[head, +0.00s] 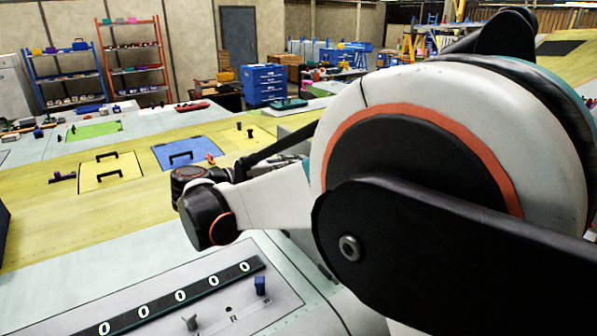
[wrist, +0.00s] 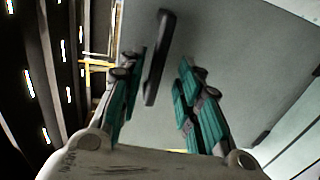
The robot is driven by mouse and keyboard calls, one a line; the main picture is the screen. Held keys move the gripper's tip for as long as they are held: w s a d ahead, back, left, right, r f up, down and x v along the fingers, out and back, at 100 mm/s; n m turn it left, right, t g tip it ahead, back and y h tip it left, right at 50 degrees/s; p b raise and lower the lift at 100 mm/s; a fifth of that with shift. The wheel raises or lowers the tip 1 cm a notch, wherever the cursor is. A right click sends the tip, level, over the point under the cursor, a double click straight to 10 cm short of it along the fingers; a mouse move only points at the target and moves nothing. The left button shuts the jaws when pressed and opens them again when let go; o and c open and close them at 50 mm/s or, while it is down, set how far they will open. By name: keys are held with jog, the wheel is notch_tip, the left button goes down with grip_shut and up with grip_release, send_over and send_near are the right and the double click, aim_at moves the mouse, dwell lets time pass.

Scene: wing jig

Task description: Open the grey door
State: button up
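A grey door panel (wrist: 235,55) fills much of the wrist view, with a dark bar handle (wrist: 158,62) standing out from it. My gripper (wrist: 162,68) has teal finger pads spread well apart, so it is open. The handle shows between the two fingers, nearer the left one, and I see no clear contact. How deep the handle sits between the fingers cannot be told. In the head view my own arm covers the middle and right, and I cannot make out the gripper or this handle there.
In the head view, a yellow hatch (head: 112,171) and a blue hatch (head: 190,153) with black handles lie in the wing surface. A blue drawer cabinet (head: 264,84) and shelves (head: 133,57) stand behind.

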jog(key=v, duration=1.1)
jog(key=shift+s+a, duration=0.2)
jog(key=shift+a, duration=0.15)
jog(key=shift+s, duration=0.1)
